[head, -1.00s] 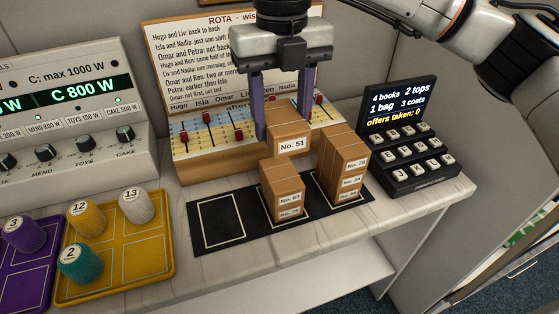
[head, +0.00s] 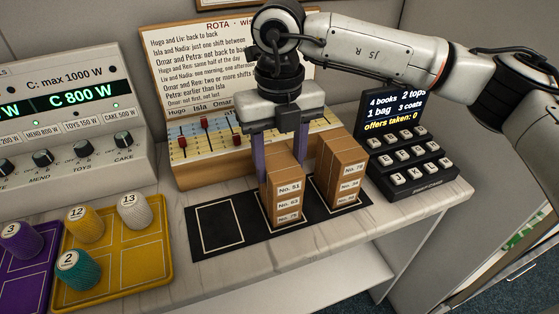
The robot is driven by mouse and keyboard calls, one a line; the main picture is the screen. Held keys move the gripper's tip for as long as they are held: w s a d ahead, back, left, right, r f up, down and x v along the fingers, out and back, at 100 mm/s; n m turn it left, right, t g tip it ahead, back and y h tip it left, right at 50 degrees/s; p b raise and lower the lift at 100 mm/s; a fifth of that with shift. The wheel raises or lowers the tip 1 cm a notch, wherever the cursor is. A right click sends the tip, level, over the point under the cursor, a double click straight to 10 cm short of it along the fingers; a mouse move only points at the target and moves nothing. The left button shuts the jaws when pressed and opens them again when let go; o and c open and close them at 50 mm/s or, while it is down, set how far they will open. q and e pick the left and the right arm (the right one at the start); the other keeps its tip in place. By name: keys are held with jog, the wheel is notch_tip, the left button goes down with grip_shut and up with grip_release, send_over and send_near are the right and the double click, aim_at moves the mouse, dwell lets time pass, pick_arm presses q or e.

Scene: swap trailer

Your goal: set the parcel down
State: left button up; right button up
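The parcel labelled No. 51 (head: 289,187) is at the top of the middle stack in the head view. It rests on, or directly above, the parcel No. 63 (head: 288,203), with another labelled parcel (head: 288,218) at the bottom. My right gripper (head: 280,165) comes down from above, its purple fingers on either side of parcel No. 51 and closed on it. A second stack (head: 346,180) of several parcels stands to the right. The black mat (head: 250,242) has an empty outlined square (head: 221,226) at its left. My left gripper is not in view.
A wooden slider board (head: 205,165) stands behind the mat under the rota sign (head: 165,50). A black keypad (head: 412,160) is at the right. A yellow tray (head: 147,262) with numbered cylinders and a purple tray (head: 25,275) lie at the left.

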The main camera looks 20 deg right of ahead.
aim_at(279, 161)
jog(key=o, duration=0.4)
jog(key=shift+o, duration=0.2)
jog(key=shift+r, duration=0.1)
notch_tip(279, 161, up, 12)
jog(key=shift+r, duration=0.1)
